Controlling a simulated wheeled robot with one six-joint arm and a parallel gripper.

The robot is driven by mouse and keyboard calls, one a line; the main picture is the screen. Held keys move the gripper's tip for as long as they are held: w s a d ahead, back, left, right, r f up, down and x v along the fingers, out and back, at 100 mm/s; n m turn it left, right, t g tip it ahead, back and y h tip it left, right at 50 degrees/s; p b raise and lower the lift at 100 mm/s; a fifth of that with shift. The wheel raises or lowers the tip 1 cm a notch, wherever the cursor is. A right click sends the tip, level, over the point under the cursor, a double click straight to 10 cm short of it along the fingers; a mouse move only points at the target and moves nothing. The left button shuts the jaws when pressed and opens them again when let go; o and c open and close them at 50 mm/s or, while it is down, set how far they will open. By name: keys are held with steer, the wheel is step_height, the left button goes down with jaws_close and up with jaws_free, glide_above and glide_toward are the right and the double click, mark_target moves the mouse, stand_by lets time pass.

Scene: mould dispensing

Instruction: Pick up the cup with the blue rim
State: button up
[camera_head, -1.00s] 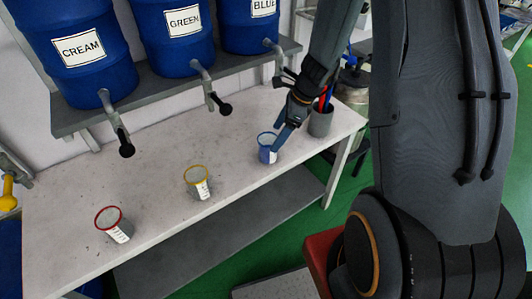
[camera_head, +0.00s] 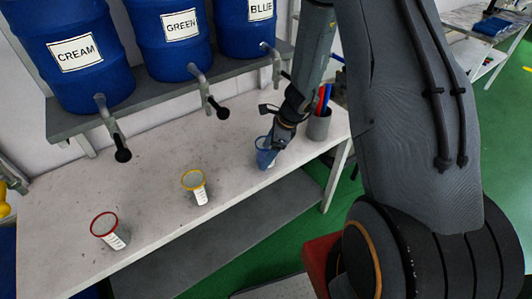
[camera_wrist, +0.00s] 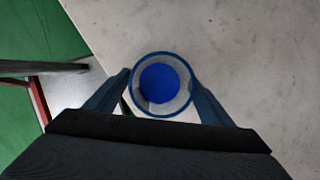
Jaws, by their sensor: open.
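The cup with the blue rim (camera_head: 263,143) stands on the light table at the right, partly hidden by my gripper (camera_head: 268,148) in the head view. In the wrist view I look down into the blue-rimmed cup (camera_wrist: 161,84); its inside bottom looks blue. My gripper (camera_wrist: 160,88) is open, with one finger on each side of the cup. The fingers are close to its wall; I cannot tell whether they touch it. A cup with a yellow rim (camera_head: 197,192) and a cup with a red rim (camera_head: 111,236) stand farther left on the table.
Blue barrels labelled CREAM (camera_head: 80,60), GREEN (camera_head: 170,35) and BLUE stand on a grey shelf (camera_head: 160,100), with taps over the table's back. A grey holder with pens (camera_head: 319,125) stands just right of the blue-rimmed cup. The table (camera_head: 150,185) between the cups is clear.

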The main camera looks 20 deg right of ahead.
steer(key=shift+a+f, duration=0.15)
steer(key=shift+f, duration=0.3)
steer(key=c, duration=1.2)
steer(key=shift+w+r, duration=0.1)
steer(key=shift+r, duration=0.1)
